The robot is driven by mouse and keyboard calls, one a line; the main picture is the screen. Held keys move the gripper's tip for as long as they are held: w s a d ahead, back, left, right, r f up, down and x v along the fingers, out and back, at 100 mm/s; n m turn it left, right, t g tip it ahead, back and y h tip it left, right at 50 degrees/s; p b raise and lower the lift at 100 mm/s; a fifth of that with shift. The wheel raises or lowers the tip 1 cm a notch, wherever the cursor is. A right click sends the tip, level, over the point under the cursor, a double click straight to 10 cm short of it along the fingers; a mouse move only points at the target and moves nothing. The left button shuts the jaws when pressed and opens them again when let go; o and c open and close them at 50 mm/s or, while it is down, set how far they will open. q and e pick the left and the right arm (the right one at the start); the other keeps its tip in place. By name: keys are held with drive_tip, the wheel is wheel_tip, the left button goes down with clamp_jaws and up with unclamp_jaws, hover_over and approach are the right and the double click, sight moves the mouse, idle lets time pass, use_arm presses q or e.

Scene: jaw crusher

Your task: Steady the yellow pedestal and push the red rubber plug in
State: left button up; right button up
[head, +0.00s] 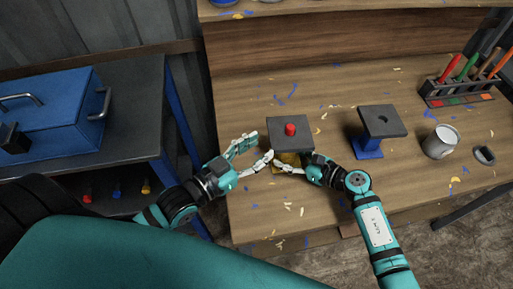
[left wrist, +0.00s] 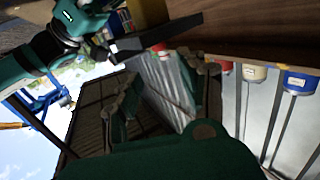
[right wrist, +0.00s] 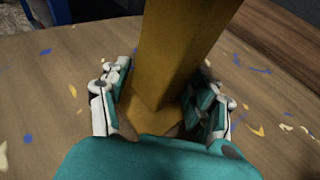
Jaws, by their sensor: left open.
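The yellow pedestal (head: 287,160) stands on the wooden bench under a dark square top plate (head: 290,143). The red rubber plug (head: 290,129) stands upright at the middle of that plate, its upper part showing above the surface. My right gripper (right wrist: 163,95) has its fingers on both sides of the yellow column, low near the bench, and appears shut on it. My left gripper (head: 257,152) is open and empty, just left of the plate and apart from the plug. In the left wrist view its fingers (left wrist: 165,95) are spread, with the dark plate (left wrist: 160,38) beyond them.
A blue pedestal (head: 368,147) with a dark holed top stands to the right. Further right are a grey can (head: 440,141), a small dark object (head: 484,155) and a tool rack (head: 458,92). A blue toolbox (head: 55,112) sits on the left table. Paint flecks dot the bench.

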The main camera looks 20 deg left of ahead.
drive_tip(key=o, duration=0.3)
drive_tip(key=shift+d+f, duration=0.1)
drive_tip(key=shift+f, duration=0.1)
drive_tip(key=v, duration=1.2)
drive_tip(key=shift+r, duration=0.15)
